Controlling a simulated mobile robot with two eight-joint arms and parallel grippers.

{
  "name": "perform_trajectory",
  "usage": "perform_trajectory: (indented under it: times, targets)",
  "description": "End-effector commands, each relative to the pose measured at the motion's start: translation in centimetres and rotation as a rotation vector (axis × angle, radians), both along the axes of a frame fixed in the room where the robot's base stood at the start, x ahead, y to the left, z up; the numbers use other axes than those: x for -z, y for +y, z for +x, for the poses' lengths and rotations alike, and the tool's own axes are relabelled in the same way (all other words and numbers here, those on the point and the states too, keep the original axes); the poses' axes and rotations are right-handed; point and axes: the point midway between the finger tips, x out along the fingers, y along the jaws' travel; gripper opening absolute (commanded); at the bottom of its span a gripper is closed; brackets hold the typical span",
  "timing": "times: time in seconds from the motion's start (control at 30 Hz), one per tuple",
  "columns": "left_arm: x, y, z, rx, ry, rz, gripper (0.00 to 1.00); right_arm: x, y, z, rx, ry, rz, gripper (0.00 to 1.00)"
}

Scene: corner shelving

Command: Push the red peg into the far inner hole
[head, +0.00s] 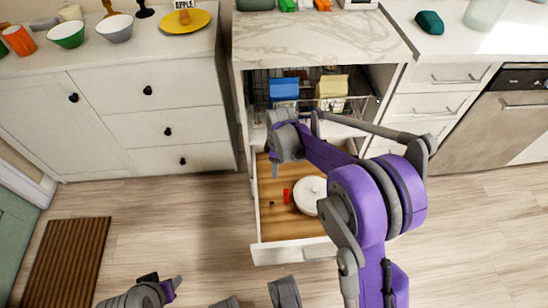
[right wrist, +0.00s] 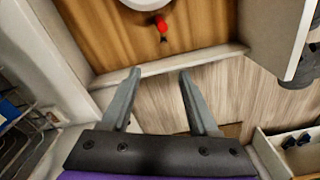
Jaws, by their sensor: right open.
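A small red piece (head: 287,196) lies in the open wooden-bottomed drawer (head: 262,228), at the left edge of a white round lidded thing (head: 310,190). It also shows in the right wrist view (right wrist: 162,24), close to the white rim. I cannot tell if it is a peg or a handle. I can make out no hole for sure. My right gripper (head: 275,172) is above the drawer's left side, apart from the red piece. In the right wrist view its fingers (right wrist: 160,74) are spread and empty. Part of my left arm shows at the bottom left; its fingers are unclear.
Above the drawer, an open rack holds a blue box (head: 284,90) and a yellowish carton (head: 332,88). A marble counter (head: 320,40) lies over it. White cabinets stand on both sides. The wooden floor before the drawer is clear, with a brown mat (head: 68,262) at left.

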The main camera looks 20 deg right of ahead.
Motion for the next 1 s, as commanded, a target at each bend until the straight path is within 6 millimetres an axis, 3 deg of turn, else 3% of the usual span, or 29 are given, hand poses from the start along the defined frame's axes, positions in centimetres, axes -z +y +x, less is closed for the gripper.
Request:
perform_trajectory:
  times: [0.5,1.0]
  targets:
    - [1.2,0.0,0.2,0.0,0.003,0.0,0.5,-6.2,1.3,-1.0,0.598,0.018,-0.013,0.61]
    - [1.4,0.0,0.2,0.0,0.004,0.0,0.5,-7.2,1.5,-1.3,0.7,0.021,-0.015,0.61]
